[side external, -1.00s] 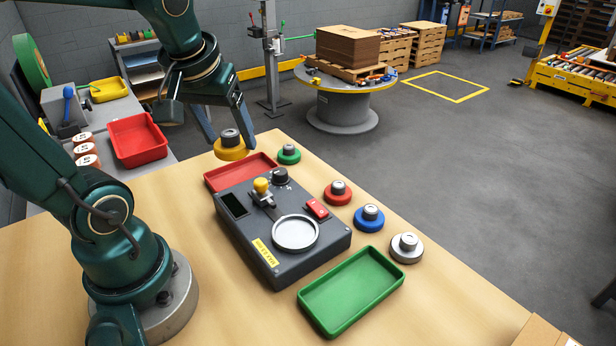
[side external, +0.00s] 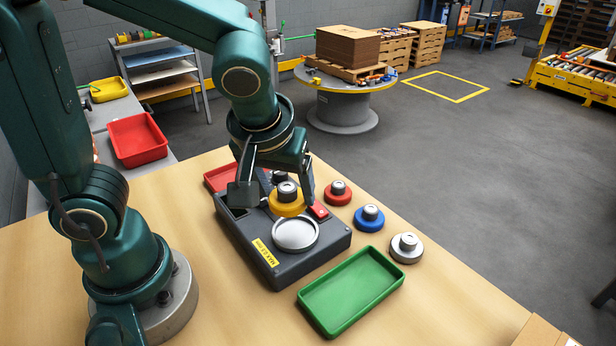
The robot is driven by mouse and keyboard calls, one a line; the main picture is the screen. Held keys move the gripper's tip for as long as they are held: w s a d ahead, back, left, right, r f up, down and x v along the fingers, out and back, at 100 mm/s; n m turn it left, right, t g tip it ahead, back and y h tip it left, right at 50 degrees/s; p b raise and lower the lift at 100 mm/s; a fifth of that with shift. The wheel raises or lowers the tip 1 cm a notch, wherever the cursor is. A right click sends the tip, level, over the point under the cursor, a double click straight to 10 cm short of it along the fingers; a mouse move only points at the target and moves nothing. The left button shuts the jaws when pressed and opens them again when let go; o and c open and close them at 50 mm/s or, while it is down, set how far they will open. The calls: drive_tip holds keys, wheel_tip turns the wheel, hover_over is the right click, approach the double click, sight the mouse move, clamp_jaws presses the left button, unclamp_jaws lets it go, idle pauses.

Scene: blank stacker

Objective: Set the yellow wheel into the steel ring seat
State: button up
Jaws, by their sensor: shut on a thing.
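The yellow wheel (side external: 287,203) with its grey hub is held in my gripper (side external: 283,192). My gripper is shut on it, with one finger on each side. The wheel is above the dark grey device, and in the picture it sits just behind the steel ring seat (side external: 296,235). The ring seat is a round, light metal recess in the device's top and looks empty. The wheel looks apart from the seat; its exact height is hard to tell.
The dark device (side external: 262,255) has a red switch (side external: 319,211) close to my right finger. Red (side external: 338,193), blue (side external: 369,218) and grey (side external: 406,248) wheels stand to its right. A green tray (side external: 350,291) lies in front, a red tray (side external: 222,177) behind. The green wheel is hidden.

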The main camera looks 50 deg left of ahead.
sight(292, 215)
drive_tip(key=shift+w+d+f, duration=0.15)
drive_tip(key=shift+d+f, duration=0.2)
drive_tip(key=shift+d, duration=0.25)
drive_tip(key=shift+f, duration=2)
drive_tip(key=shift+f, duration=0.2)
drive_tip(key=shift+f, duration=0.1)
drive_tip(key=o, duration=1.4)
